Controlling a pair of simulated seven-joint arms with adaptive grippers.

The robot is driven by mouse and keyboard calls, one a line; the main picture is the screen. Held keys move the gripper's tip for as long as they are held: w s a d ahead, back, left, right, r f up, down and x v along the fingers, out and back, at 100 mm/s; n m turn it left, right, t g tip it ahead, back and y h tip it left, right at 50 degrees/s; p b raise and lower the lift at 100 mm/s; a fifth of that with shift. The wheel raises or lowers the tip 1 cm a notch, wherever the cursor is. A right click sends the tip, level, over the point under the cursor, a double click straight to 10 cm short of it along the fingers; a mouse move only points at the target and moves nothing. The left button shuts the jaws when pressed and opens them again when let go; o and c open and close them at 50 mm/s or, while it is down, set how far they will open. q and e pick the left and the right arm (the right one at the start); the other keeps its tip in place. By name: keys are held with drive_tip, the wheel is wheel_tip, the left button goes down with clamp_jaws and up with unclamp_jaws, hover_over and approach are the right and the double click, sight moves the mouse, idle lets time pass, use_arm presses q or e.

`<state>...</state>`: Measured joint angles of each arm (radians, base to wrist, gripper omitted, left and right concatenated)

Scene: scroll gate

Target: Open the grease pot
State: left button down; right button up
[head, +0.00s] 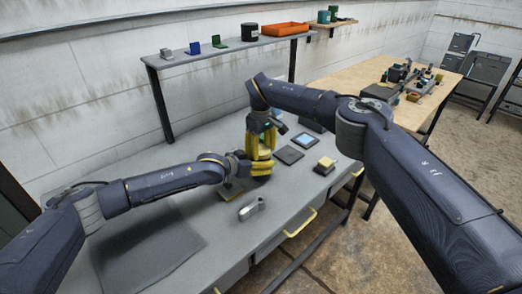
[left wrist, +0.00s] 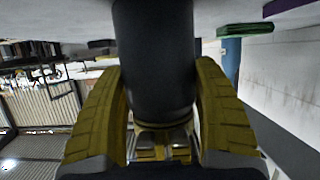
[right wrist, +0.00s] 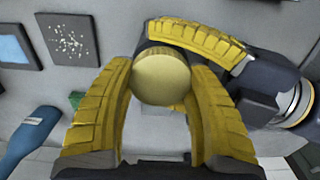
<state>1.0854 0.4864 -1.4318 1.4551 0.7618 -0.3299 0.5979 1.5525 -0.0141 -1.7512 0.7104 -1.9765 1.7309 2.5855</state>
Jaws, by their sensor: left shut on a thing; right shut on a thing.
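The grease pot is a dark cylinder (left wrist: 155,60) with a round gold lid (right wrist: 160,77). My left gripper (head: 252,170) comes in from the side and is shut on the dark body, which fills the gap between its yellow fingers in the left wrist view (left wrist: 162,100). My right gripper (head: 262,148) reaches down from above. In the right wrist view its fingers (right wrist: 160,100) are closed on the gold lid, one at each side. A yellow finger of the left gripper shows just behind the lid. In the head view the fingers hide most of the pot.
A grey metal piece (head: 251,208), a dark tile (head: 290,155), a blue-screened device (head: 306,140) and a yellow-topped block (head: 326,163) lie on the bench. A dark mat (head: 150,255) covers the front left. A wall shelf (head: 220,50) with an orange tray (head: 285,29) stands behind.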

drive_tip(key=shift+c, duration=1)
drive_tip(key=o, duration=1.2)
drive_tip(key=shift+o, duration=0.7)
drive_tip(key=shift+r, duration=3.8)
drive_tip(key=shift+f, duration=3.8)
drive_tip(key=c, duration=1.4)
drive_tip(key=o, duration=1.3)
